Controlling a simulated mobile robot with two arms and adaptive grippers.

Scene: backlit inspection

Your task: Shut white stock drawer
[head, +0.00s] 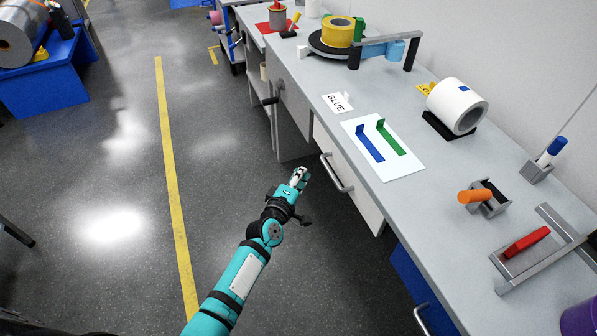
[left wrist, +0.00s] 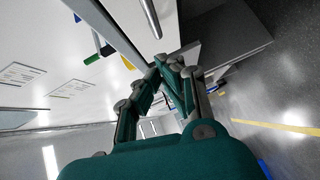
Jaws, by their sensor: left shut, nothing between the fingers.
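The white drawer front (head: 357,196) is under the edge of the grey counter, with a metal bar handle (head: 337,173) on it. I cannot tell from here how far it stands out from the counter. My left gripper (head: 300,177) is shut and empty, in the aisle just left of the handle, with a small gap in the picture. In the left wrist view the gripper's closed fingers (left wrist: 172,63) show near the middle, and the drawer's handle (left wrist: 151,18) is above them. My right gripper is not in view.
A blue drawer (head: 410,281) is lower right. The aisle floor (head: 130,190) is clear.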

